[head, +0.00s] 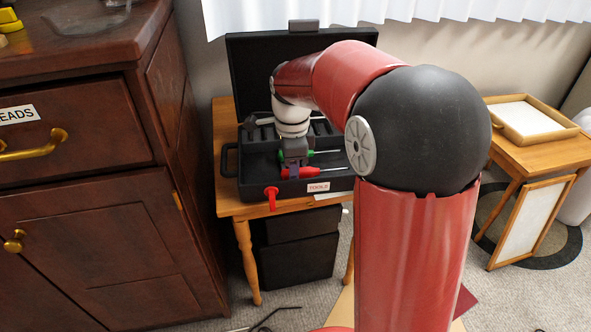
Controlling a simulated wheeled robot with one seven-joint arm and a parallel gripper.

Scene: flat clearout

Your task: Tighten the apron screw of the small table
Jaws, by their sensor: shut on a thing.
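My gripper (292,171) points down into the open black toolbox (229,190) labelled TOOLS. It is shut on the red handle of a screwdriver (308,173), whose thin shaft points right. A green-handled screwdriver (324,152) lies just behind it in the box. The toolbox stands on a small wooden table (244,240). A second small wooden table (540,155) stands at the right with a tray on top. I cannot make out an apron screw on either table. A red piece (271,197) hangs at the toolbox's front; its kind is unclear.
A dark wood cabinet (90,220) stands close on the left. Black boxes (298,255) sit under the toolbox table. A framed white panel (530,222) leans by the right table. Dark bent rods (268,318) lie on the carpet in front. My arm hides the middle right.

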